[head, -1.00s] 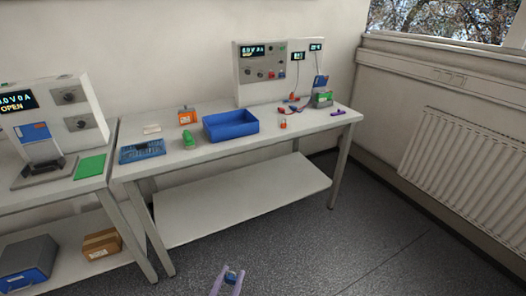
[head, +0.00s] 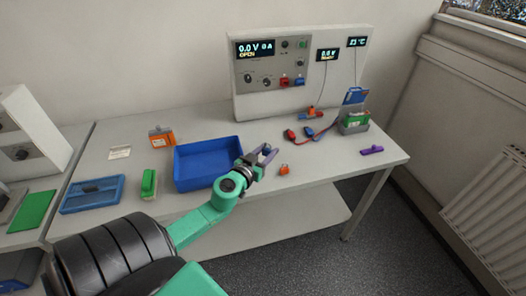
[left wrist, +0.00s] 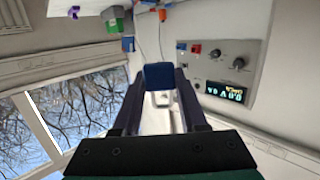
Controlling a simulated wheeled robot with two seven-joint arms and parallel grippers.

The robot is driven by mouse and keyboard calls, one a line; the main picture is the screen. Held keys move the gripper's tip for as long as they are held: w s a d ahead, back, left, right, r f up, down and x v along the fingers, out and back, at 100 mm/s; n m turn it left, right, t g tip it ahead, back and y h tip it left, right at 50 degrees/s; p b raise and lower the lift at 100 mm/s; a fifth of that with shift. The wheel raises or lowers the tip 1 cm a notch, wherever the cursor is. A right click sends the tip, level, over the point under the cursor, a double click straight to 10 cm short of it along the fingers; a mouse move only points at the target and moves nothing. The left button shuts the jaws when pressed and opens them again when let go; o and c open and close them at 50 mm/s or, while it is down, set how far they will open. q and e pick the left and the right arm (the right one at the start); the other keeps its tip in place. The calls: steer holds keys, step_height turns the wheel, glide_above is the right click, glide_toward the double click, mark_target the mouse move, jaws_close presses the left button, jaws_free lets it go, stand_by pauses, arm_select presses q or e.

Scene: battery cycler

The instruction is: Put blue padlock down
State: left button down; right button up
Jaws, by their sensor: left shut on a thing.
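My left gripper (head: 267,156) is shut on the blue padlock and is over the front part of the table, just right of the blue bin (head: 180,182). The left wrist view shows the blue padlock (left wrist: 159,76) between the two dark fingers, with its grey shackle (left wrist: 163,99) toward the palm. In the head view the padlock is mostly hidden by the gripper. Its height above the table is hard to tell. My right gripper is not in view.
A small orange padlock (head: 284,170) lies right of my left gripper. Red and blue clips with leads (head: 290,134), a battery holder (head: 355,122) and a purple item (head: 372,150) are farther right. The cycler panel (head: 300,75) stands behind. Bare table (head: 325,165) shows at front right.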

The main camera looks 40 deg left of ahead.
arm_select(q)
steer(key=a+r+p, duration=0.1)
steer(key=a+r, duration=0.2)
steer(key=r, duration=0.2)
steer(key=f+b, duration=0.4)
steer(key=f, duration=0.1)
steer(key=f+b, duration=0.3)
steer(key=f, duration=0.2)
steer(key=w+f+b, duration=0.1)
steer(key=f+b, duration=0.3)
steer(key=f, duration=0.2)
steer(key=shift+w+a+b, duration=0.1)
steer(key=shift+a+b, duration=0.1)
steer(key=shift+b, duration=0.15)
step_height(320, 180, down, 4)
steer(key=b, duration=0.4)
steer(key=shift+f, duration=0.1)
steer(key=shift+r, duration=0.25)
steer(key=shift+f, duration=0.2)
steer(key=c, duration=0.7)
jaws_free()
steer(key=shift+r, duration=0.1)
steer(key=shift+c, duration=0.2)
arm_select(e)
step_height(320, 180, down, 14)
